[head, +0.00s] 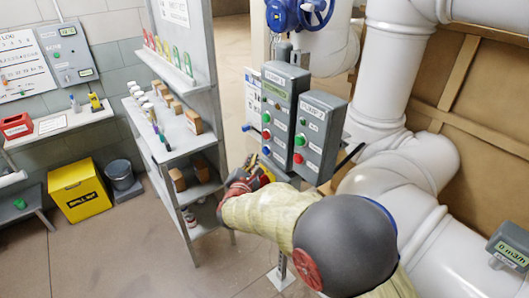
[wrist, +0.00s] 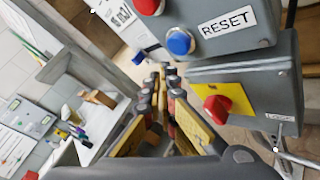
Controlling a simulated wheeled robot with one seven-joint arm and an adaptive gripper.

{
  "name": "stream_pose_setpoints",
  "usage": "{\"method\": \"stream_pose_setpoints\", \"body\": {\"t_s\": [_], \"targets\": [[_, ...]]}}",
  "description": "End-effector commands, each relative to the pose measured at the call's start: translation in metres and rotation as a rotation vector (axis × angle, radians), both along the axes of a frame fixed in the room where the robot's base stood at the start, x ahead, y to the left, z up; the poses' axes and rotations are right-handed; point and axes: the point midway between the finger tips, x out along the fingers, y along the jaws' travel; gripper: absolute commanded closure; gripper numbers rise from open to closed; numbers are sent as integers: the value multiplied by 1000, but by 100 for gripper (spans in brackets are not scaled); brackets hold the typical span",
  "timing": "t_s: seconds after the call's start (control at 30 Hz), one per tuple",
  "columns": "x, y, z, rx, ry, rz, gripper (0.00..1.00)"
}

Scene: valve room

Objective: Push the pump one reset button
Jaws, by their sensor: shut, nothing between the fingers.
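The PUMP 1 box (head: 284,92) is grey, with a column of buttons on its face. Its lowest visible button is blue (head: 266,150). In the wrist view, a blue button (wrist: 180,41) stands beside a white RESET label (wrist: 227,20) on a grey box, below a red button (wrist: 150,5). That view does not show the box's name. My gripper (wrist: 166,72) is shut and empty, its tips below and a little left of this button, apparently apart from it. In the head view my gripper (head: 263,172) is just under PUMP 1, partly hidden by my arm.
The PUMP 2 box (head: 317,135) is close on the right, with green and red buttons. Below the RESET box is a red knob on a yellow plate (wrist: 237,97). Another blue part (wrist: 138,57) lies left. White pipes (head: 385,80) stand right; shelves (head: 170,125) stand left.

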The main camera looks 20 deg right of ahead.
Motion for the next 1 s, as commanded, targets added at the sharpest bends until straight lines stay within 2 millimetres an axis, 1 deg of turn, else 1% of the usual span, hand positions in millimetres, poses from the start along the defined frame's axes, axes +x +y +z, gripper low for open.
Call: {"method": "stream_pose_setpoints", "body": {"t_s": [0.03, 0.3, 0.4, 1.0], "targets": [[-2, 5, -1, 0, 0, 1, 100], [-9, 28, 0, 0, 0, 1, 100], [-11, 32, 0, 0, 1, -1, 100], [-11, 34, 0, 1, -1, -2, 100]]}}
